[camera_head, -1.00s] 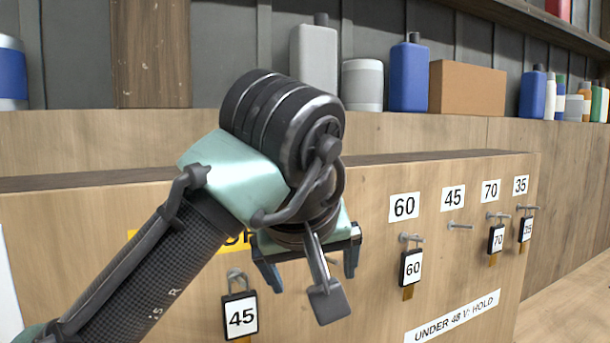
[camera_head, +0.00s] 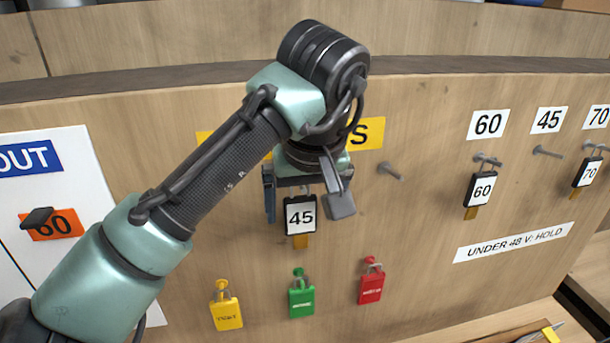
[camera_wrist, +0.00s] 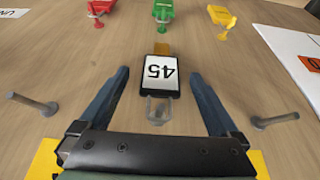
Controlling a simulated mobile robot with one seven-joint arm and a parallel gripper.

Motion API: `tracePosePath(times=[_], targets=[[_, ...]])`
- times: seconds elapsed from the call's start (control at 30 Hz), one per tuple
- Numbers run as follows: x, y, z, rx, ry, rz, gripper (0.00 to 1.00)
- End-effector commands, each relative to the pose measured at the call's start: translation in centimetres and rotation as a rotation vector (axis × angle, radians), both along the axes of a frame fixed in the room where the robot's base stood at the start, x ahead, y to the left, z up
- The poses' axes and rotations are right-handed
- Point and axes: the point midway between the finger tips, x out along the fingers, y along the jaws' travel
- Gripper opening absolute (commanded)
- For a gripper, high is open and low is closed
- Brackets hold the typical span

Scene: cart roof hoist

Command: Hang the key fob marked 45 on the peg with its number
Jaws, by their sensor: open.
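The key fob marked 45 (camera_head: 300,216) is black with a white label and a tan tag below. It hangs on the wooden board, and my gripper hides its upper support in the head view. In the wrist view the fob (camera_wrist: 159,74) lies between the two open blue fingers, with a gap on each side; a clear loop shows at its near end. My gripper (camera_head: 303,196) is open around the fob, not closed on it. The bare peg (camera_head: 546,153) sits under the white 45 label (camera_head: 549,120) at the right.
Fob 60 (camera_head: 482,189) and fob 70 (camera_head: 588,172) hang on pegs either side of the bare 45 peg. An empty peg (camera_head: 390,171) is right of my gripper. Yellow (camera_head: 226,309), green (camera_head: 301,297) and red (camera_head: 371,283) padlocks hang below.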

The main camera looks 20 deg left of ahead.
Motion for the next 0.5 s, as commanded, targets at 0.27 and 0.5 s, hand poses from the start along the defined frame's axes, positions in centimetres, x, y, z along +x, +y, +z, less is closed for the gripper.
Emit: tracePosePath(times=[0.27, 0.5], targets=[[1.0, 0.8, -2.8, 0.000, 0.000, 0.002, 0.97], [1.2, 0.9, -3.4, 0.000, -0.001, 0.001, 0.97]])
